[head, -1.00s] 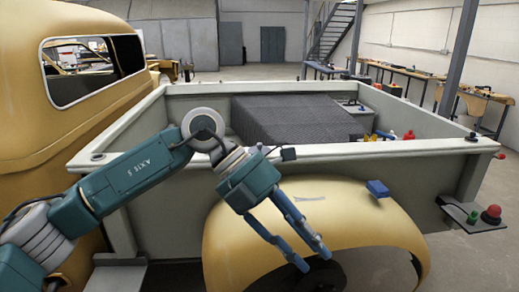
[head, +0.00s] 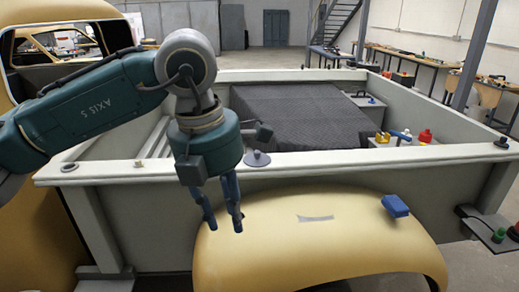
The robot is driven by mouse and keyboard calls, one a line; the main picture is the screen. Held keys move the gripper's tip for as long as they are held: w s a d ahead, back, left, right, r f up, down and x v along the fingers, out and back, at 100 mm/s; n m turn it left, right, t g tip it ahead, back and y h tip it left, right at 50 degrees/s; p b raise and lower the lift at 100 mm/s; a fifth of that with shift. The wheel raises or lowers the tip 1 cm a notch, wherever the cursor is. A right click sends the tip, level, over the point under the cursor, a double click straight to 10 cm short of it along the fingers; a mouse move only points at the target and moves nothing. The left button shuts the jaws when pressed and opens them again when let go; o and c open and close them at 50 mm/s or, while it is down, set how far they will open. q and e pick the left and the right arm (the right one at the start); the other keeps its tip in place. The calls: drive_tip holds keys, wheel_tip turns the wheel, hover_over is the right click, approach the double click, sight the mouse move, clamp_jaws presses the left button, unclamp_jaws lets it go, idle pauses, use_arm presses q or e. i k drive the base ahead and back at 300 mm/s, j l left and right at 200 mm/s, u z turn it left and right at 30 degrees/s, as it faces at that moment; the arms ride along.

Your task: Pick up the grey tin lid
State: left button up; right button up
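A small grey round disc with a knob in its middle, which looks like the grey tin lid (head: 257,159), lies on the near rail (head: 345,160) of the truck bed. My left gripper (head: 225,229) hangs just left of it and on the near side of the rail. Its blue fingers point down, parted and empty, with their tips over the left end of the yellow fender. The gripper does not touch the lid. My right gripper is not in view.
A blue block (head: 395,205) and a flat grey strip (head: 315,218) lie on the yellow fender (head: 330,250). A grey ring-like piece (head: 69,167) sits on the rail at left. A dark quilted cover (head: 300,115) and small coloured items fill part of the bed.

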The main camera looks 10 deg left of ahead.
sight(255, 159)
drive_tip(key=i, duration=1.35)
